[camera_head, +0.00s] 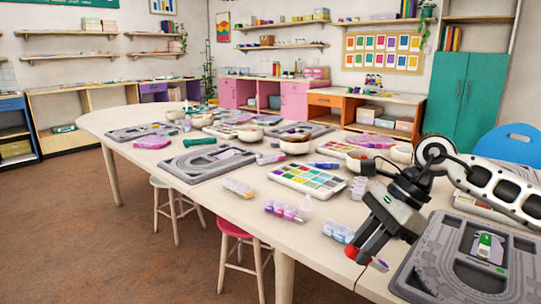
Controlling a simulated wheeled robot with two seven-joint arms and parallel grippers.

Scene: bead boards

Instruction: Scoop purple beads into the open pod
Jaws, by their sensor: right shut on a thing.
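My right gripper (368,250) reaches in from the right and points down over the front table edge. Its jaws are shut on a small, thin thing with a red part, mostly hidden by the fingers; I cannot tell its full shape. A row of clear pods (287,211) with pink and purple contents lies left of the gripper. Another row of pods (338,232) with bluish contents is close beside the gripper. A white tray (307,180) has compartments of many colours. I cannot tell which pod is open. My left gripper is out of view.
A grey bead board (440,268) with a green and white item (487,246) lies at the front right. Another grey board (206,163) lies at left. Bowls (294,145) and more trays crowd the table's middle. Pale tabletop (225,205) is bare along the front edge.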

